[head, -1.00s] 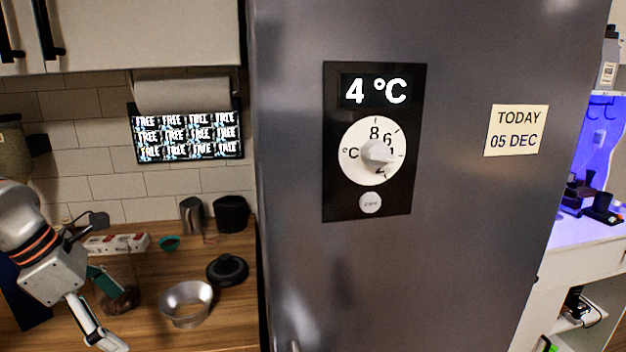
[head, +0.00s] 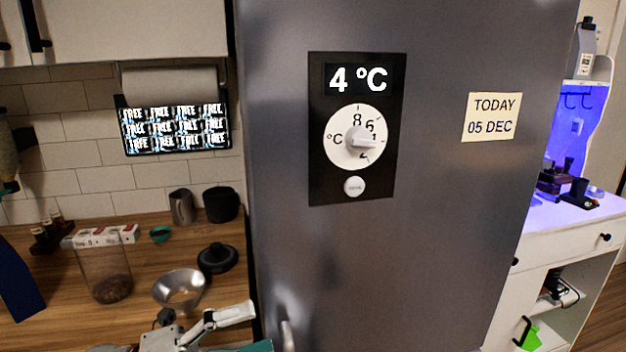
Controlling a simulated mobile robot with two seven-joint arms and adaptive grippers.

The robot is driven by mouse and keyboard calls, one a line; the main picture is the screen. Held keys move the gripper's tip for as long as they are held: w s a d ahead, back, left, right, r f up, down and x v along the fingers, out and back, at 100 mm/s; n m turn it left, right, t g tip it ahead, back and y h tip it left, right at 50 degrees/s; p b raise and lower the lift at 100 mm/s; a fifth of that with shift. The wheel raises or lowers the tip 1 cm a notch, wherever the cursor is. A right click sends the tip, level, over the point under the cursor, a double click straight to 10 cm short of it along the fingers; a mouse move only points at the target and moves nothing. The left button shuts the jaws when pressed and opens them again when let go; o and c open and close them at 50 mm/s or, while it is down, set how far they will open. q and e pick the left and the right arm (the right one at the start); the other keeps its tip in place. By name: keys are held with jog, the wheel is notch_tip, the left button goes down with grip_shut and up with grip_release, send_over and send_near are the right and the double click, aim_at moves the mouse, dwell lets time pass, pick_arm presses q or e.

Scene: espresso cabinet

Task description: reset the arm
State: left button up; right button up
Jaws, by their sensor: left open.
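My left gripper (head: 250,329) is low in the head view, in front of the wooden counter and close to the left edge of the fridge. Its fingers are spread and nothing shows between them. The rest of my left arm is cut off by the bottom edge. My right gripper is not in view. The grey fridge (head: 440,230) carries a black panel with a display (head: 358,80) reading 4 °C, a white dial (head: 360,138) and a round button (head: 355,187).
A metal bowl (head: 179,290) stands just behind my left gripper. A clear container (head: 104,272), a black lid (head: 217,258), a metal pitcher (head: 182,207) and a black pot (head: 221,204) also stand on the counter.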

pick_arm(q)
jog(key=w+a+f+n+t+y, duration=0.1)
jog(key=a+f+n+t+y, duration=0.4)
jog(key=f+n, duration=0.55)
jog(key=w+a+f+n+t+y, duration=0.25)
jog(key=f+n+t+y, duration=0.45)
jog(key=n, duration=0.6)
jog(key=s+a+f+n+g+y, duration=0.1)
jog(key=s+f+n+g+y, duration=0.1)
jog(key=s+f, duration=0.5)
jog(key=s+a+f+n+g+y, duration=0.2)
jog(key=s+f+n+g, duration=0.2)
jog(key=f, duration=0.9)
jog(key=s+n, duration=0.2)
jog(key=s, duration=0.1)
jog(key=shift+s+a+g, duration=0.2)
jog(key=shift+a+g, duration=0.1)
jog(key=shift+g, duration=0.1)
